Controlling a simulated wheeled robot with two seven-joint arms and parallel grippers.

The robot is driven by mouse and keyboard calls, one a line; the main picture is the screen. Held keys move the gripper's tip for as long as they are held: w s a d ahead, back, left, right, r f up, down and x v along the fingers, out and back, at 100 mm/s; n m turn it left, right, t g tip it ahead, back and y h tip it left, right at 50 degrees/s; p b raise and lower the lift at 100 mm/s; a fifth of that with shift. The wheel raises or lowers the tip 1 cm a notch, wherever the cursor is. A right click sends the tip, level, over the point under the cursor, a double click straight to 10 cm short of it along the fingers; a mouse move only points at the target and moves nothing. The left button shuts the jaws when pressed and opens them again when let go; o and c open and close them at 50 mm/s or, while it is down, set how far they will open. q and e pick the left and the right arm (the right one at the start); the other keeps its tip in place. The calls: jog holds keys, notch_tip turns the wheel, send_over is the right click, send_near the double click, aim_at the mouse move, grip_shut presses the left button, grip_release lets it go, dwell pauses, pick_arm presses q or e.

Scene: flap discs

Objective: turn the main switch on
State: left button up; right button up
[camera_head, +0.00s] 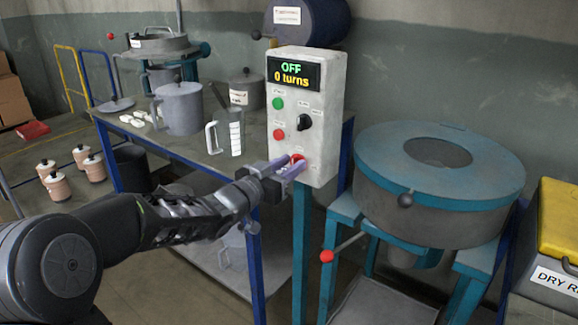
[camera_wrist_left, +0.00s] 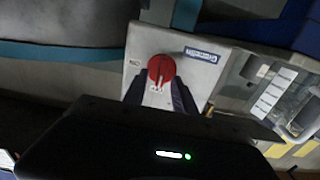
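The control box (camera_head: 312,110) is pale and stands on a blue post. Its display (camera_head: 293,73) reads "OFF" and "0 turns". The red main switch (camera_head: 298,158) is low on its front, partly hidden by my fingers. In the left wrist view the main switch (camera_wrist_left: 161,69) is a red round knob on a pale plate, with a label beside it. My left gripper (camera_head: 288,168) is right in front of the switch. Its fingers are apart, one on each side of the knob's lower part. Whether they touch it I cannot tell. My right gripper is not in view.
Above the switch are a green button (camera_head: 278,103), a red button (camera_head: 279,134) and a black knob (camera_head: 304,122). A round blue-topped machine (camera_head: 380,165) stands close on the right. A bench with a grey pitcher (camera_head: 180,108) and a clear jug (camera_head: 228,134) is on the left.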

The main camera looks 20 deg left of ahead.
pick_arm(q)
jog(key=shift+c, duration=0.3)
grip_shut()
dwell(0.3)
